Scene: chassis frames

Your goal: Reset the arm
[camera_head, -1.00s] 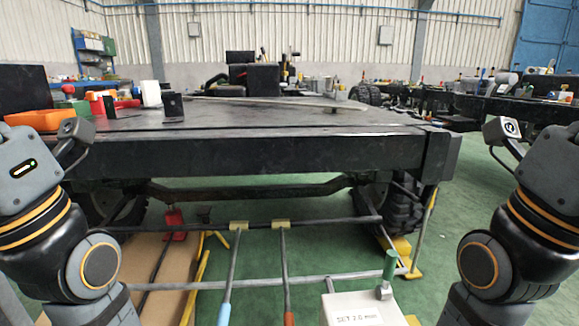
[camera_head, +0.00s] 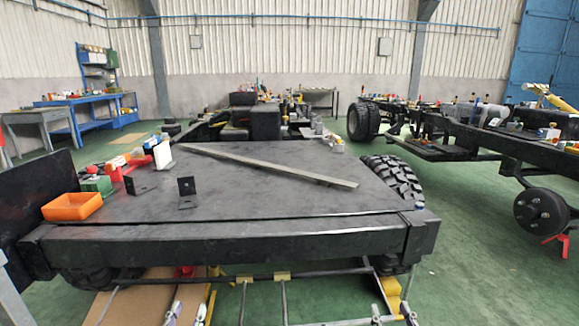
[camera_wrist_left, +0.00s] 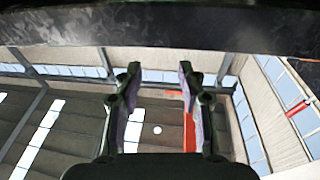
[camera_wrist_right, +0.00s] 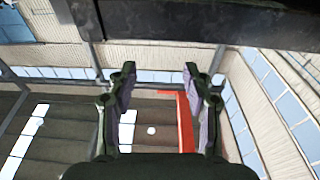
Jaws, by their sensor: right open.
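My left gripper (camera_head: 186,314) shows only its fingertips at the bottom edge of the head view, below the front of the chassis. In the left wrist view (camera_wrist_left: 159,70) its two fingers are apart with nothing between them. My right gripper (camera_head: 392,314) shows its fingertips at the bottom edge, further right. In the right wrist view (camera_wrist_right: 159,70) it is open and empty. Both wrist cameras face up toward the hall roof, with a dark beam across the top. Most of both arms is out of the head view.
The black chassis front beam (camera_head: 230,245) spans the head view ahead of my grippers. On its deck are an orange bin (camera_head: 72,207), a green box (camera_head: 97,185), black brackets (camera_head: 187,192) and a long grey bar (camera_head: 268,164).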

